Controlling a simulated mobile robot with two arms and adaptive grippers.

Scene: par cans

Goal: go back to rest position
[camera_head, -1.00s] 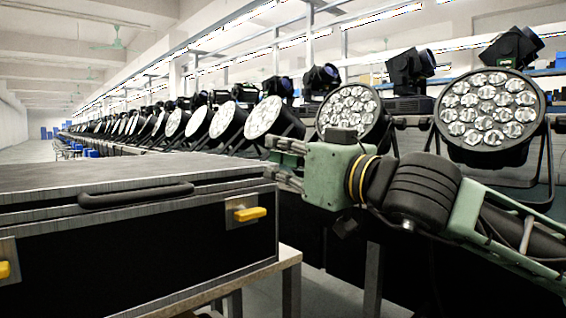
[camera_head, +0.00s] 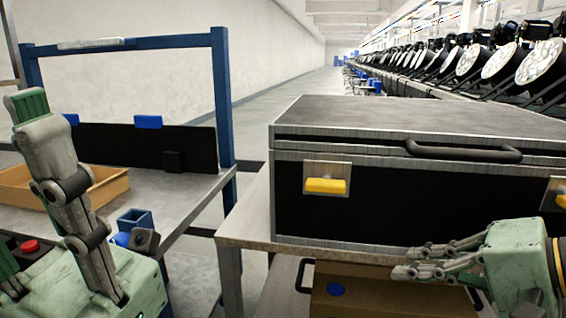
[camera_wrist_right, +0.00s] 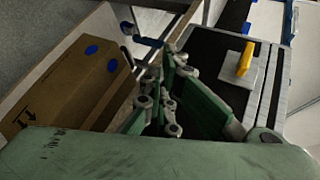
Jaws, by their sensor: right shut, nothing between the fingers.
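My right gripper (camera_head: 408,262) is in the lower right of the head view, in front of the black case's lower front side. Its fingers point left and are closed together with nothing between them. In the right wrist view its green fingers (camera_wrist_right: 172,105) also show empty. My left gripper is large and close at the lower left of the head view. One long finger (camera_head: 62,180) points up, and the other is mostly cut off by the left edge, so its opening is unclear.
A black flight case (camera_head: 380,212) with yellow latches stands on a table (camera_head: 245,222). A cardboard box (camera_head: 385,292) is below.

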